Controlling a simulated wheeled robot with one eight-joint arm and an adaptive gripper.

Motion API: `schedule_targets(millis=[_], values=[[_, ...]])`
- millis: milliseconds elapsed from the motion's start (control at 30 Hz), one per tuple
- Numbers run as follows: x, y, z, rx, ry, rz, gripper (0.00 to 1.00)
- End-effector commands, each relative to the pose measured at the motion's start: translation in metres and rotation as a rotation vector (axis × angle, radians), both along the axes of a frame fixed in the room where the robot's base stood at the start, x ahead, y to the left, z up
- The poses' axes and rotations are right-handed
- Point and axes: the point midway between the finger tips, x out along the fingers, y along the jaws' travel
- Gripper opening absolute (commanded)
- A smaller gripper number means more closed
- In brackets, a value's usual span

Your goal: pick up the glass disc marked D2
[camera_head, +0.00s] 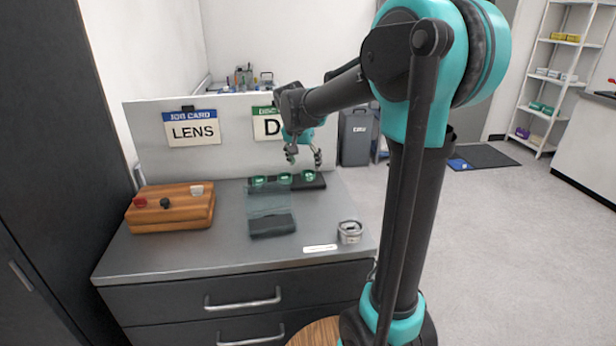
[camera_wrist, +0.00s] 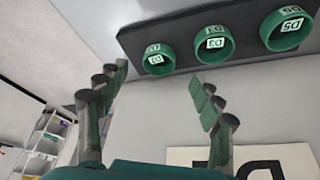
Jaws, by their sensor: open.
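Three green-rimmed glass discs stand in a row on a dark holder (camera_head: 318,185) at the back of the bench: a left disc (camera_head: 259,181), a middle disc (camera_head: 285,179) and a right disc (camera_head: 309,177). In the wrist view, one disc (camera_wrist: 156,60) lies beyond the fingertips, with a middle disc (camera_wrist: 213,44) and a far-right disc (camera_wrist: 286,31) beside it. Their labels are small and turned; the far-right one looks like D5, and I cannot tell surely which is D2. My gripper (camera_head: 304,158) is open and empty, above the right end of the row. It also shows in the wrist view (camera_wrist: 160,74).
A wooden block (camera_head: 170,212) with knobs stands at the bench's left. A clear sheet over a dark pad (camera_head: 272,226) lies in front of the discs. An upright panel (camera_head: 225,150) with job cards stands behind.

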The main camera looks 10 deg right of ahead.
Motion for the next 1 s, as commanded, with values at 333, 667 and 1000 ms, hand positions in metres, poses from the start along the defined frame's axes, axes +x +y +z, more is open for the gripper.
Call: schedule_targets(millis=[333,667,1000], values=[[0.015,-0.009,-0.034,0.000,0.000,-0.001,0.66],[0.020,-0.012,-0.049,0.000,0.000,0.000,0.66],[0.020,-0.012,-0.049,0.000,0.000,0.000,0.35]])
